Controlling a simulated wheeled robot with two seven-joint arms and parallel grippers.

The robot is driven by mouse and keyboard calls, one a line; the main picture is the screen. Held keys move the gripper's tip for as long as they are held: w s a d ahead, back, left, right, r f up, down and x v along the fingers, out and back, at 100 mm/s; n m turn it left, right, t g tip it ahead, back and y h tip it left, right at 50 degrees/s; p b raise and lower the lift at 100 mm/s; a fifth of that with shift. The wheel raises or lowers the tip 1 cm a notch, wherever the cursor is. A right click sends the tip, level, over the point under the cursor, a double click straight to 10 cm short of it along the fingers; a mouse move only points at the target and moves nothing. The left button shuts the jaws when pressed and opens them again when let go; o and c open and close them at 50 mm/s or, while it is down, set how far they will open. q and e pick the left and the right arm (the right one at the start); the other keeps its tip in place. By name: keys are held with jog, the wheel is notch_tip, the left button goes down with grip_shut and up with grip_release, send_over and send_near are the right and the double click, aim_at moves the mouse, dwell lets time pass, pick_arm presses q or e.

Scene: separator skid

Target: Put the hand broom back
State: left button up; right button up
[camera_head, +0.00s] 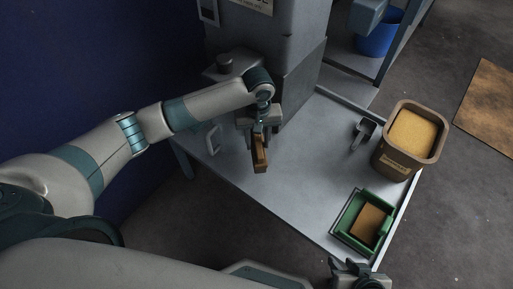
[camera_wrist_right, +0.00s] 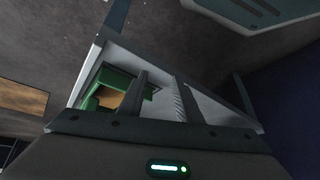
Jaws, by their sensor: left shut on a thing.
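My left gripper (camera_head: 259,127) points down above the grey table (camera_head: 300,190) in front of the grey housing. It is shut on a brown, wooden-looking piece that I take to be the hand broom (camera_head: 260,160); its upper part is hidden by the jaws. I cannot tell whether the broom touches the table. My right gripper (camera_head: 360,282) is at the bottom edge of the head view, beside the table's near corner. In the right wrist view its two fingers (camera_wrist_right: 160,97) stand apart with nothing between them.
A green tray (camera_head: 342,222) holding a brown block (camera_head: 369,223) sits at the table's near right corner; it also shows in the right wrist view (camera_wrist_right: 117,80). A brown bin (camera_head: 399,165) of yellow material and a dark scoop (camera_head: 363,131) stand behind. The table's middle is clear.

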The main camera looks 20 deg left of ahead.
pick_arm(q)
notch_tip(320, 180, down, 4)
jog(key=shift+f+b, duration=0.2)
jog(key=shift+b, duration=0.35)
jog(key=shift+a+f, duration=0.15)
jog(key=shift+a, duration=0.05)
pick_arm(e)
jog(key=shift+w+a+r+t+y, duration=0.1)
jog(key=shift+w+a+t+y, duration=0.1)
jog(key=shift+a, duration=0.3)
jog(key=shift+w+a+r+t+y, duration=0.1)
jog(key=shift+a+t, duration=0.1)
jog(key=shift+a, duration=0.3)
pick_arm(q)
jog(key=shift+f, duration=0.1)
pick_arm(e)
jog(key=shift+s+d, duration=0.15)
